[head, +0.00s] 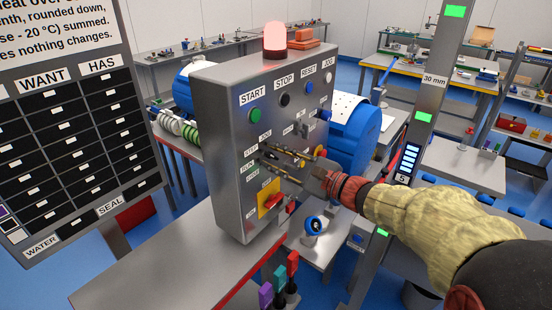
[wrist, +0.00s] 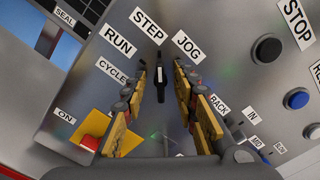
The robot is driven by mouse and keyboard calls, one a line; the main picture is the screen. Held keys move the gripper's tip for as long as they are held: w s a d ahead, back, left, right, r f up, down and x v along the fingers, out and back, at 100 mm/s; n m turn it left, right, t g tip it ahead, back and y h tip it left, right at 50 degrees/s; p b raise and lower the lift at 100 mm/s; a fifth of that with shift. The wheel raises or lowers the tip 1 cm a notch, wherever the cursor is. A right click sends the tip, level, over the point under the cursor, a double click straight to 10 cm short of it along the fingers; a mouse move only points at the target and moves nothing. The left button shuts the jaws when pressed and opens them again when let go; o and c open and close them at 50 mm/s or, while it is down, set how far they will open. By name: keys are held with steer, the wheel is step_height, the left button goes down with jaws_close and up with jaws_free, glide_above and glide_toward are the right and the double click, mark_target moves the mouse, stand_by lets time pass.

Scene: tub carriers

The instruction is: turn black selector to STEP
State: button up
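The black selector (wrist: 160,84) shows in the wrist view on the face of the grey control box (head: 222,120). RUN, STEP (wrist: 149,23), JOG and CYCLE labels surround it. Its narrow black handle stands nearly upright in that view, with its upper end towards the space by STEP and JOG; the exact setting is hard to tell. My gripper (wrist: 160,78) has its two yellow-and-black fingers apart, one on each side of the selector, with gaps visible. In the head view my gripper (head: 284,158) reaches the box from the right, and its fingers largely hide the selector.
START (head: 255,115), STOP (head: 285,100) and RESET (head: 309,87) buttons sit above. A red switch on a yellow plate (head: 269,198) is below, close to my fingers. A red lamp (head: 275,38) tops the box. A post (head: 425,110) stands at right.

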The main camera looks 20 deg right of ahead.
steer(key=v, duration=1.2)
stand_by(0.5)
steer(key=s+a+f+n+g+h, duration=0.2)
steer(key=s+f+n+g, duration=0.25)
steer(key=s+f, duration=0.3)
steer(key=s+a+f+n+g+h, duration=0.2)
steer(key=s+f+n+g+h, duration=0.25)
steer(key=f, duration=0.45)
steer(key=s+d+r+n+g+h, duration=0.1)
steer(key=s+r+n+h, duration=0.1)
steer(key=s+n, duration=0.2)
steer(key=s+d+r+n+h, duration=0.1)
steer(key=s+r+n+h, duration=0.1)
steer(key=s+n+h, duration=0.15)
steer(key=a+r+n, duration=0.1)
steer(key=a+r+n+y, duration=0.1)
steer(key=a, duration=0.1)
steer(key=s+a+r+n+t, duration=0.1)
steer(key=shift+a, duration=0.3)
